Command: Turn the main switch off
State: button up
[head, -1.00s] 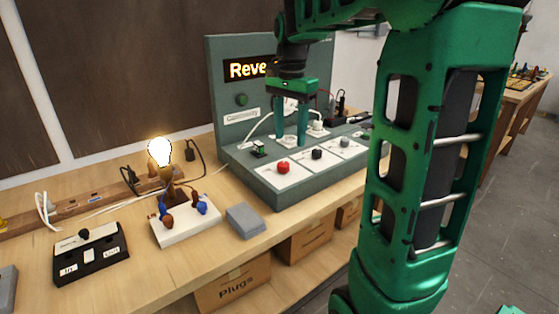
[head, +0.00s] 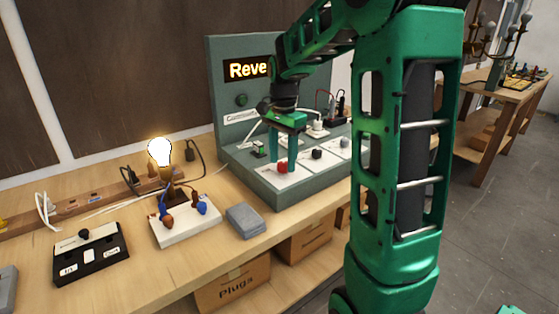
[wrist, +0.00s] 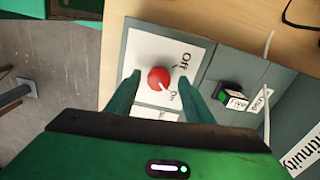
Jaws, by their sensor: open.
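The main switch is a red round knob (wrist: 159,79) on a white plate (wrist: 148,50) marked "Off" and "On" in the wrist view. A light pointer line on the knob aims toward the "On" mark. The knob (head: 282,167) also shows on the front left of the grey-green test panel (head: 290,192) in the head view. My gripper (wrist: 157,78) is open, with one finger on each side of the knob. I cannot tell whether the fingers touch it. In the head view my gripper (head: 283,165) points down over the knob and partly hides it.
A lit bulb (head: 159,151) stands on a white base (head: 186,226) to the left. A grey block (head: 245,218) lies between that base and the panel. A dark knob (head: 316,153) sits right of the red one. The black switch box (head: 91,255) is farther left.

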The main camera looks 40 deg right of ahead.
jog(key=shift+f, duration=0.25)
jog(key=c, duration=1.1)
jog(key=shift+o, duration=0.3)
